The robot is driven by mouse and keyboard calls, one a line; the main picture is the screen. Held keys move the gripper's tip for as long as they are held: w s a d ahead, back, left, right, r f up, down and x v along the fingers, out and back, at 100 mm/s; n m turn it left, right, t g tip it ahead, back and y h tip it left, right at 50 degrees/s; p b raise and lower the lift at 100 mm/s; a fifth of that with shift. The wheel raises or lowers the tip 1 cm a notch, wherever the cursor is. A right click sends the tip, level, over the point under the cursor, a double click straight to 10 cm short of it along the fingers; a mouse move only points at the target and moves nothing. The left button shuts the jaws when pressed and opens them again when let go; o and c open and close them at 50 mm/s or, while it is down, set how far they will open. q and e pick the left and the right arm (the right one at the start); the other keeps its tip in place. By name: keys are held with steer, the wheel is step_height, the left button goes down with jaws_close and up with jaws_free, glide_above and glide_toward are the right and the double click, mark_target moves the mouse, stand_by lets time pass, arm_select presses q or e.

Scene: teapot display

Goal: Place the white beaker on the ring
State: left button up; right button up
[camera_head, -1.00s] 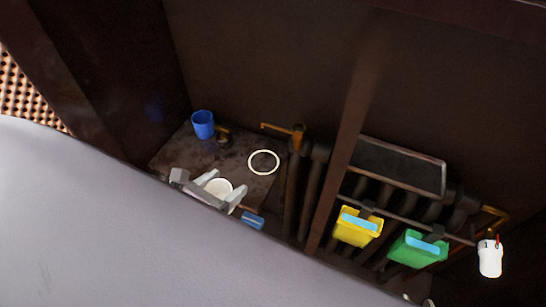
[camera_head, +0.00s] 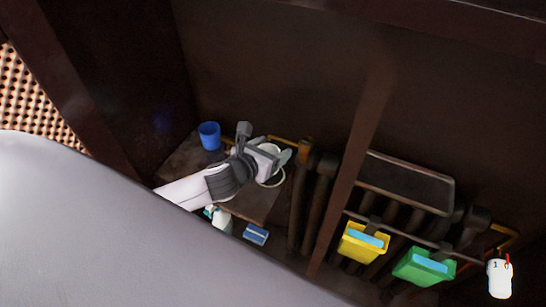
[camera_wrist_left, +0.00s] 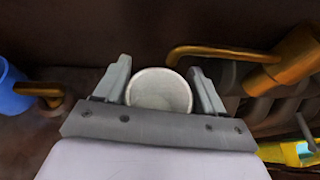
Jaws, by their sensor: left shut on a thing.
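My left gripper (camera_head: 281,152) is at the ring (camera_head: 277,182) on the dark shelf surface. The gripper is shut on the beaker. In the head view the gripper and arm hide most of the beaker and part of the ring; only the ring's right and lower edge shows. I cannot tell whether the beaker touches the ring. My right gripper is not in view.
A blue cup (camera_head: 209,136) stands left of my gripper. A brass pipe (camera_wrist_left: 225,52) lies behind the beaker. A blue sponge (camera_head: 256,234) and a spray bottle (camera_head: 219,219) are in front. Yellow (camera_head: 362,243) and green (camera_head: 424,267) bins and a white container (camera_head: 499,279) are at right.

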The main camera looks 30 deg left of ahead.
arm_select(q)
steer(key=shift+w, duration=0.4)
steer(key=shift+f, duration=0.1)
steer(key=shift+f+b, duration=0.85)
steer(key=shift+f, duration=0.75)
steer(key=shift+f, duration=0.1)
steer(key=o, duration=0.8)
steer(key=shift+o, duration=0.2)
steer(key=shift+s, duration=0.25)
steer(key=p+v, duration=0.2)
steer(key=v, duration=0.9)
steer(key=shift+s+r, duration=0.25)
